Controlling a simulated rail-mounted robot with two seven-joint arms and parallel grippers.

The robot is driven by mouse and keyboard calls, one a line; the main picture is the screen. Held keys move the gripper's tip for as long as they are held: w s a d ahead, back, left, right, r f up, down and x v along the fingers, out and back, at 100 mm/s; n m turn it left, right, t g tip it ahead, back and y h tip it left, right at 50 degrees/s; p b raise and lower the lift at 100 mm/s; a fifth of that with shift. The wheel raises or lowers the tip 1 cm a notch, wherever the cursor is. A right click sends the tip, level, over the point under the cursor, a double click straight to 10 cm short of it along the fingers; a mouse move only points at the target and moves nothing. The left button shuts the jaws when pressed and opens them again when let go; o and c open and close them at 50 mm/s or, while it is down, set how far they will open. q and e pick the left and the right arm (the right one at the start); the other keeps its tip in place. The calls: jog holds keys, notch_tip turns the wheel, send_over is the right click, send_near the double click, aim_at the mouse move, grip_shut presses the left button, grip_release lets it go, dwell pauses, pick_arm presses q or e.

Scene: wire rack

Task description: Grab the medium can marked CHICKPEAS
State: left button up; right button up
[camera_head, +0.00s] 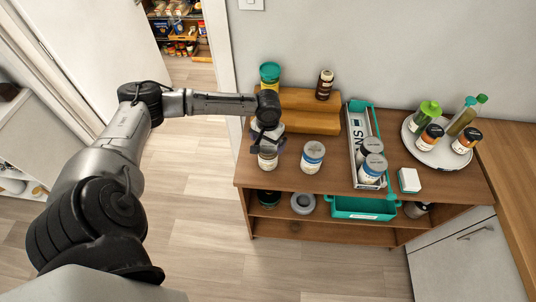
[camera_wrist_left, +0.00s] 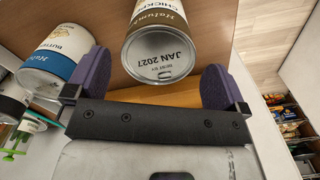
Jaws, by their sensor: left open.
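The can marked CHICKPEAS (camera_wrist_left: 158,42) has a brown and cream label and a metal end stamped JAN 2027. In the head view the can (camera_head: 268,161) stands upright near the front left of the wooden unit's top. My left gripper (camera_head: 267,146) is over it, partly hiding it. In the wrist view the left gripper (camera_wrist_left: 155,80) is open, its purple fingertips apart on either side of the can's near end. The jaws do not hold it. My right gripper is not in view.
A blue-labelled can (camera_head: 313,156) marked BUTTER stands close to the right. Behind is a stepped wooden riser (camera_head: 310,122) with jars. Further right are a teal-edged tray (camera_head: 351,135) with cans, a small white-and-green box (camera_head: 409,180) and a round tray (camera_head: 411,143) with bottles.

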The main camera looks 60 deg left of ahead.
pick_arm(q)
jog(key=shift+d+f, duration=0.1)
jog(key=shift+f, duration=2.55)
jog(key=shift+r, duration=0.1)
jog(key=c, duration=1.1)
